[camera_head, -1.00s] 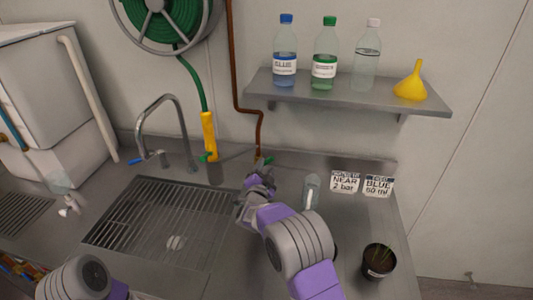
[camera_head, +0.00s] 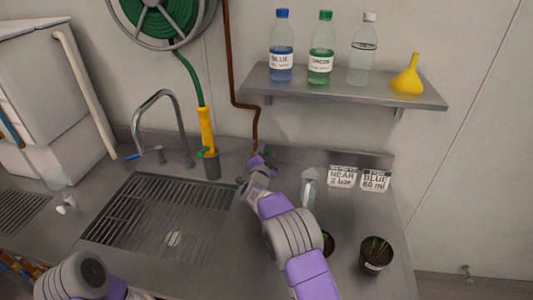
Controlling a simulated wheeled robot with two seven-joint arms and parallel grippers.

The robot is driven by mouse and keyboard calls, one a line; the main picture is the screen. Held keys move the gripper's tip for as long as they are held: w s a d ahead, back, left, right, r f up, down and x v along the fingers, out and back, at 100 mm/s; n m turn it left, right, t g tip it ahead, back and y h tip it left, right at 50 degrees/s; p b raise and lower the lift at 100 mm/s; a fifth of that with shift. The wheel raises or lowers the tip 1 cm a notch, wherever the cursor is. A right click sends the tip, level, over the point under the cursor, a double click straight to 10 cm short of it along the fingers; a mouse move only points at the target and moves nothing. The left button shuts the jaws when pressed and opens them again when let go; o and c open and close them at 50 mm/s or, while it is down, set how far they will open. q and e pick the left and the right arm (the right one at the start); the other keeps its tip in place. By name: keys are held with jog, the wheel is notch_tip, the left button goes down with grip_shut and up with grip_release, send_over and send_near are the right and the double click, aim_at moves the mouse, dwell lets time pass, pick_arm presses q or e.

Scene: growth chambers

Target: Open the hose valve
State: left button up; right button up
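A green hose (camera_head: 190,72) runs down from a wall reel to a yellow nozzle (camera_head: 206,128) standing in a grey holder (camera_head: 212,168) behind the sink. A small green part (camera_head: 205,152) shows at the nozzle's lower end. A brown pipe (camera_head: 232,70) comes down the wall, and a bit of green (camera_head: 272,156) shows near its lower end, mostly hidden behind my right gripper. My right gripper (camera_head: 264,164) is at this pipe end, right of the nozzle. Its fingers are small and overlapped, so opening and contact cannot be told. My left gripper is out of view; only my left arm shows.
A shelf (camera_head: 345,91) holds three bottles and a yellow funnel (camera_head: 408,76). A tap (camera_head: 165,95) stands behind the sink grate (camera_head: 150,225). A clear container (camera_head: 308,188), labels (camera_head: 342,177) and a potted plant (camera_head: 376,256) are right of my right arm.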

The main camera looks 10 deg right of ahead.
grip_shut()
jog(key=shift+w+a+r+n+p, duration=0.1)
jog(key=shift+a+r+n+p, duration=0.15)
jog(key=shift+n+p, duration=0.5)
jog(key=shift+o, duration=0.5)
grip_release()
